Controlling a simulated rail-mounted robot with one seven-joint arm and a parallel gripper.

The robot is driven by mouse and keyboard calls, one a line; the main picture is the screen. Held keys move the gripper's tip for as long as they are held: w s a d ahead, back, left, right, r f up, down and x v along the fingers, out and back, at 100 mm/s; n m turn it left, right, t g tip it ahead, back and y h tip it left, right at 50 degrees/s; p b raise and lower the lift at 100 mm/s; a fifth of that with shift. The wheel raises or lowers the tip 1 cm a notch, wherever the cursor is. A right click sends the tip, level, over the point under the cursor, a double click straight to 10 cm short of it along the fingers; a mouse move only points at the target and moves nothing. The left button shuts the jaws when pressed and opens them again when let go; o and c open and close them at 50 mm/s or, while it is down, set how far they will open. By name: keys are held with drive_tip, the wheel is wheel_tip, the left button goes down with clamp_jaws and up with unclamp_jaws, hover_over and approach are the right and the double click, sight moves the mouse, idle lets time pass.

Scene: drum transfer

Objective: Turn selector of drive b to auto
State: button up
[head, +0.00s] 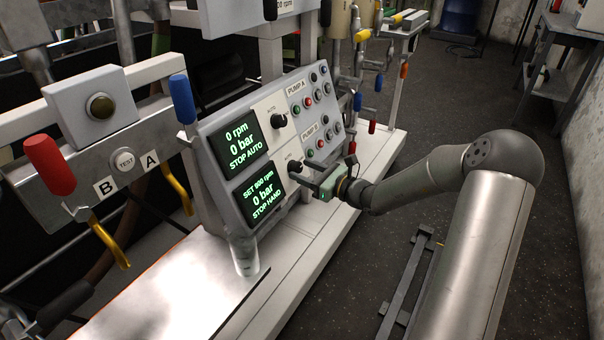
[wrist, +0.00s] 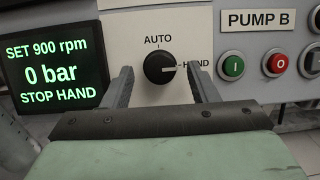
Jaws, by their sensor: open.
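The drive B selector (wrist: 159,68) is a round black knob on a pale plate, between a display (wrist: 50,65) and the PUMP B label (wrist: 258,20). Its white mark points right, to HAND; AUTO is printed above it. The display reads SET 900 rpm, 0 bar, STOP HAND. My gripper (wrist: 162,82) is open, with one finger on each side of the knob in the wrist view. I cannot tell whether the fingers touch it. In the head view my gripper (head: 305,177) is at the lower selector, which it partly hides.
Above is the drive A selector (head: 279,120), with a display (head: 240,138) reading STOP AUTO. Green and red push buttons (wrist: 234,66) sit close right of my gripper. Red (head: 50,165) and blue (head: 182,98) handles stand left of the panel. The floor at right is mostly clear.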

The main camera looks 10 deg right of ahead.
drive_tip(key=shift+w+a, duration=0.45)
drive_tip(key=c, duration=1)
drive_tip(key=shift+o, duration=0.2)
